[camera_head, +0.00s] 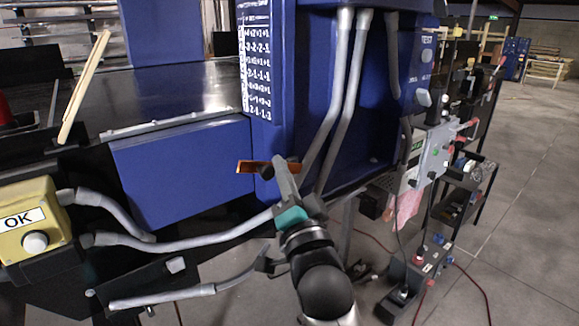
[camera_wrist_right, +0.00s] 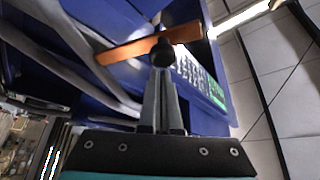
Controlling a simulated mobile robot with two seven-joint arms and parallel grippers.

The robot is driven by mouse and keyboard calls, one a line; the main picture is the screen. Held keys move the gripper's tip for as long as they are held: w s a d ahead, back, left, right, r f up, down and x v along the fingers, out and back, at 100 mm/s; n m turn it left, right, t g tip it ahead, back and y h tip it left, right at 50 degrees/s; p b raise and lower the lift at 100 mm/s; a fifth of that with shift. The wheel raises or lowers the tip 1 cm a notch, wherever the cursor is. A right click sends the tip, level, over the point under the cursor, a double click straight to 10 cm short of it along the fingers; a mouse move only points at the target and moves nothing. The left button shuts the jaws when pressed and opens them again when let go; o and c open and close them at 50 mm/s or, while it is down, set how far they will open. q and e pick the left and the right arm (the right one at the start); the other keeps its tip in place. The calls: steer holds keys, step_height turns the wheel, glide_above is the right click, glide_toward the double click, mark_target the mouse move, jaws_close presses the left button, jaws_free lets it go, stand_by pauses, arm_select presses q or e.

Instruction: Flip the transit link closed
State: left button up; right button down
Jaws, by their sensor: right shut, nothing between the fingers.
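The transit link looks to be the flat orange bar (camera_head: 251,167) on the lower part of the blue detector housing, lying nearly level in the head view. In the right wrist view the orange bar (camera_wrist_right: 122,50) runs at a slant across the top, with a dark round knob (camera_wrist_right: 163,52) in front of it. My right gripper (camera_head: 280,162) is shut and empty, its fingertips at the bar and hiding part of it. In the wrist view the shut fingertips (camera_wrist_right: 161,72) are right at the knob; I cannot tell whether they touch. My left gripper is not in view.
Grey conduits (camera_head: 340,95) run down the blue housing (camera_head: 272,60) just right of the bar. A yellow OK button box (camera_head: 30,225) stands at the left with grey cables. The conveyor bed (camera_head: 170,88) lies behind. A control box (camera_head: 432,155) hangs at the right; open floor lies beyond.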

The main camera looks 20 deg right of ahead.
steer(key=shift+f, duration=0.1)
stand_by(0.3)
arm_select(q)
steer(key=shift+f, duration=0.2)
arm_select(e)
steer(key=shift+s+a+f+n, duration=0.1)
steer(key=shift+a+f+n, duration=0.1)
steer(key=shift+n, duration=0.3)
